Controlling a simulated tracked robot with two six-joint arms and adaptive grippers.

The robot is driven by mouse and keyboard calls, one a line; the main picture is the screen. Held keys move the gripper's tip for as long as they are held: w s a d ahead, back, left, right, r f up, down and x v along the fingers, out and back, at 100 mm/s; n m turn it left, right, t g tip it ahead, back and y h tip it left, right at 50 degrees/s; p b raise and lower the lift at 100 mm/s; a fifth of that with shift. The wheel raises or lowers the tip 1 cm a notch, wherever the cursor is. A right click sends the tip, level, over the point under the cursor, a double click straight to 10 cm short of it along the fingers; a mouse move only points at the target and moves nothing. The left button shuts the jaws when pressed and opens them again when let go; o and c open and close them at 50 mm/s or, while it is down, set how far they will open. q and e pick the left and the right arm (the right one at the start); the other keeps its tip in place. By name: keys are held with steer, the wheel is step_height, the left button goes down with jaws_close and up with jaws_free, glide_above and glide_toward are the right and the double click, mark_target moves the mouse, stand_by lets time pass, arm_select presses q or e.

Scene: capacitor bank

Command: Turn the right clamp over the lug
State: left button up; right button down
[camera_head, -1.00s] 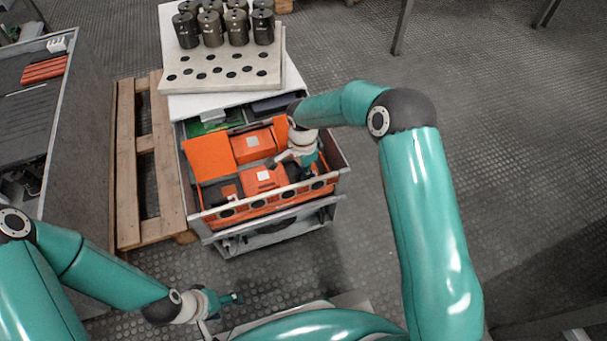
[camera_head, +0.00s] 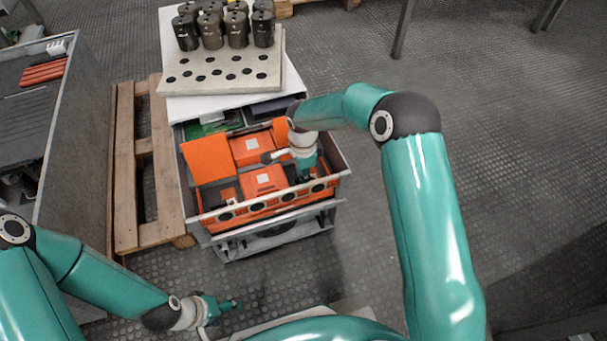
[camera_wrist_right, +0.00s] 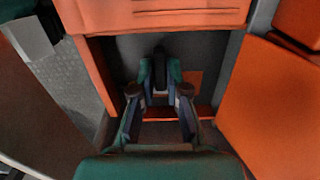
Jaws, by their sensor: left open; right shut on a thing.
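My right gripper (camera_head: 306,178) reaches down into the right end of the open cabinet box, among orange blocks. In the right wrist view, its two fingers (camera_wrist_right: 160,82) are closed on a narrow dark upright piece (camera_wrist_right: 160,66), which looks like the right clamp. The fingers hide much of it. I cannot make out the lug or whether the clamp lies over it. My left gripper (camera_head: 228,305) is open and empty, low over the floor in front of the cabinet, well away from the clamp.
Orange blocks (camera_head: 264,180) and a raised orange flap (camera_head: 207,158) fill the box. Dark cylinders stand on a perforated plate (camera_head: 222,75) behind. A wooden pallet (camera_head: 125,170) and a bench stand left. The floor at right is clear.

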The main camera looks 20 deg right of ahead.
steer(key=c, duration=1.5)
jaws_free()
steer(key=shift+o, duration=0.2)
step_height(320, 180, up, 12)
steer(key=shift+f, duration=0.1)
